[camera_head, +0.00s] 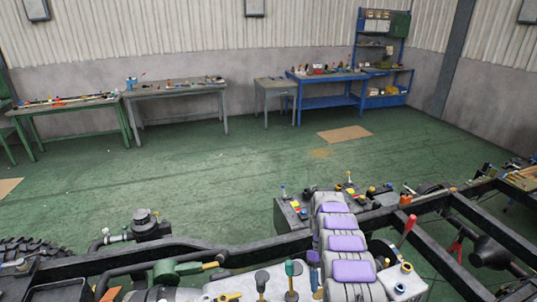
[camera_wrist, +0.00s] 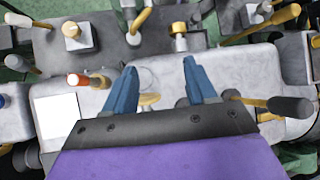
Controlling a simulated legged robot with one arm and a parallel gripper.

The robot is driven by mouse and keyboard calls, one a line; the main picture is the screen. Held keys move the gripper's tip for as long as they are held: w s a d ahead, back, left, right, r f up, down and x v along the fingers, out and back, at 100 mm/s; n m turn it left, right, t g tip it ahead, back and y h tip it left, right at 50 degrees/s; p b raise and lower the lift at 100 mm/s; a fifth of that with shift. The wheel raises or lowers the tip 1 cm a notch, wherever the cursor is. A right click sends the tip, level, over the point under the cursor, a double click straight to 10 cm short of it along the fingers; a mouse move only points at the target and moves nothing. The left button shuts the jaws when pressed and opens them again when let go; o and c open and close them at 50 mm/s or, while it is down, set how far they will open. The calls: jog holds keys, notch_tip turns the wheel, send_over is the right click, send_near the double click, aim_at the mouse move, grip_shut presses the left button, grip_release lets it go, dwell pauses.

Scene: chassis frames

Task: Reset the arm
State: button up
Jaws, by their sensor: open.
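My gripper (camera_wrist: 159,66) shows in the wrist view as two blue fingers on a black and purple body. The fingers are apart and nothing is held between them. They are over a pale grey metal surface (camera_wrist: 225,75) with a brass-coloured round part (camera_wrist: 149,99) seen between them. I cannot make out my gripper in the head view. A row of grey segments with purple pads (camera_head: 345,243) stands at the lower middle there; I cannot tell whether it is part of my arm.
A black chassis frame (camera_head: 200,245) with levers and fittings fills the foreground. A dark-handled lever (camera_wrist: 290,105) is right of the fingers, and an orange-tipped one (camera_wrist: 78,80) left. Workbenches (camera_head: 175,91) and a blue shelf (camera_head: 385,73) line the walls.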

jog(key=s+a+r+m+t+b, duration=0.25)
jog(key=s+r+b, duration=0.45)
jog(key=s+r, duration=0.95)
jog(key=s+f+m+t+b, duration=0.1)
jog(key=s+t+b, duration=0.1)
jog(key=s, duration=1)
jog(key=s+a+f+m+t+b, duration=0.1)
jog(key=s+b, duration=0.3)
jog(key=s, duration=0.8)
jog(key=shift+a+f+t, duration=0.25)
jog(key=shift+t, duration=0.1)
jog(key=shift+c, duration=0.2)
jog(key=shift+w, duration=0.1)
jog(key=shift+c, duration=0.8)
jog(key=shift+a, duration=0.1)
jog(key=shift+c, duration=0.3)
